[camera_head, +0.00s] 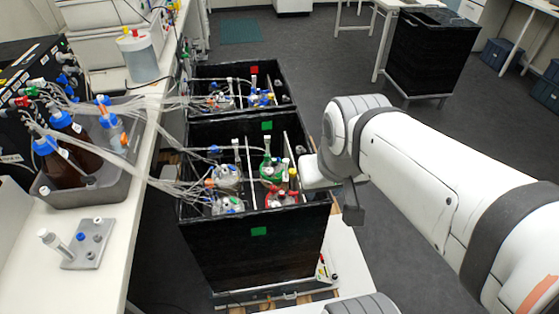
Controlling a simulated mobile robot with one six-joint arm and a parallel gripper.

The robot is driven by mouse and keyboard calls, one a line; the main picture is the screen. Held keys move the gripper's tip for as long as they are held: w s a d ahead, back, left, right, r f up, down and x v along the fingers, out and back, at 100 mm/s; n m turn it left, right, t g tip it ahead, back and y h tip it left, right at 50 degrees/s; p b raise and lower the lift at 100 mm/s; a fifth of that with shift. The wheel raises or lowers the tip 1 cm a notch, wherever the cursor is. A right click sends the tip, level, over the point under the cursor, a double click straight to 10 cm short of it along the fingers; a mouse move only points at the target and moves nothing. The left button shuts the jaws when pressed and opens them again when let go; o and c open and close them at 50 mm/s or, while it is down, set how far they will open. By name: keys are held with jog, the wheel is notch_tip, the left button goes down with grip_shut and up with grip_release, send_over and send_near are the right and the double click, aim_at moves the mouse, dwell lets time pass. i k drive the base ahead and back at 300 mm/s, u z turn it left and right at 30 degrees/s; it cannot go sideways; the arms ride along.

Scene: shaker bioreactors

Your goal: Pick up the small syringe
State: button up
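I cannot make out the small syringe with certainty. A grey holder block (72,258) on the left bench carries a white tube-like piece (53,242) and small blue-capped pieces (83,237); I cannot tell whether one of these is the syringe. Small coloured items (323,268) lie on a white surface at the lower right of the near black box, too small to name. My white arm reaches in from the right, its wrist beside the right edge of that box. A dark grey part (353,204) hangs below the wrist, probably my gripper; its fingertips are not distinguishable.
The open black shaker box (250,258) holds several tubed flasks; another box (240,72) stands behind it. Tubes run across to a grey tray (75,195) of brown bottles on the bench (120,240). Dark floor (300,40) is clear behind; a black cart (430,60) stands at the back right.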

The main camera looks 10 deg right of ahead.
aim_at(285, 186)
jog(key=u, duration=0.9)
jog(key=k, duration=0.1)
jog(key=u, duration=2.15)
jog(key=k, duration=1.5)
jog(key=z, duration=1)
jog(key=i, duration=0.95)
jog(key=u, duration=0.05)
